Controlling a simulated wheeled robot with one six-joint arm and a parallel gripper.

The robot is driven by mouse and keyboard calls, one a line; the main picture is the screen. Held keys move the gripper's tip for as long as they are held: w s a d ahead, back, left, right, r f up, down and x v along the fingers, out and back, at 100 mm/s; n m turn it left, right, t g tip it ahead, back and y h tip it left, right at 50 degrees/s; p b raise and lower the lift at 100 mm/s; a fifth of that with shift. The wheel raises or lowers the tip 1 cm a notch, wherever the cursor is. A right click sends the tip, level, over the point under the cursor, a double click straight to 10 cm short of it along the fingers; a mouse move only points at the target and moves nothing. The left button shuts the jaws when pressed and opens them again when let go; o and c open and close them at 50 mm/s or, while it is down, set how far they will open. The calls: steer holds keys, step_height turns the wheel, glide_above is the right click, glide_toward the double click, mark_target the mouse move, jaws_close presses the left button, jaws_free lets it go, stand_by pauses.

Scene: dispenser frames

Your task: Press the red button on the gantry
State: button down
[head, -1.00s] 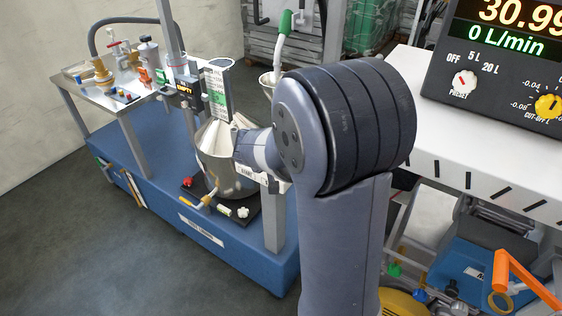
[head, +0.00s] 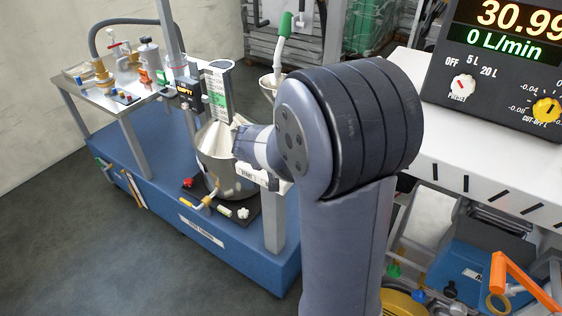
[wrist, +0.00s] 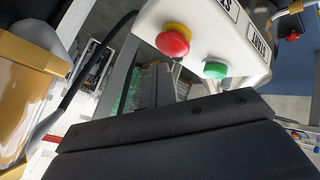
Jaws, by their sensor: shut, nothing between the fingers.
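The red button (wrist: 172,42) is a round mushroom cap on a yellow collar. It sits on a white control box (wrist: 205,30) in the wrist view, beside a smaller green button (wrist: 215,69). My gripper (wrist: 154,72) shows as dark fingers rising from the dark body at the bottom of the wrist view. It is shut and empty, below and slightly left of the red button in the picture, with no clear contact. In the head view the box's START label (head: 247,171) shows just below my wrist; the red button and my fingertips cannot be made out there.
A steel vessel (head: 222,165) stands on the blue platform (head: 150,190) close to my wrist. A white counter (head: 470,160) with a meter display (head: 505,45) is at right. A black cable (wrist: 100,55) runs left of the box. The floor at lower left is clear.

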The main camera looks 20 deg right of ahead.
steer(key=shift+r+p, duration=1.65)
steer(key=shift+r, duration=0.9)
steer(key=shift+f, duration=0.15)
steer(key=shift+f+b, duration=1.05)
steer(key=shift+f, duration=0.35)
steer(key=shift+r+p, duration=0.4)
steer(key=shift+p, duration=1.25)
steer(key=shift+p, duration=0.45)
step_height(320, 180, up, 6)
steer(key=p, duration=0.3)
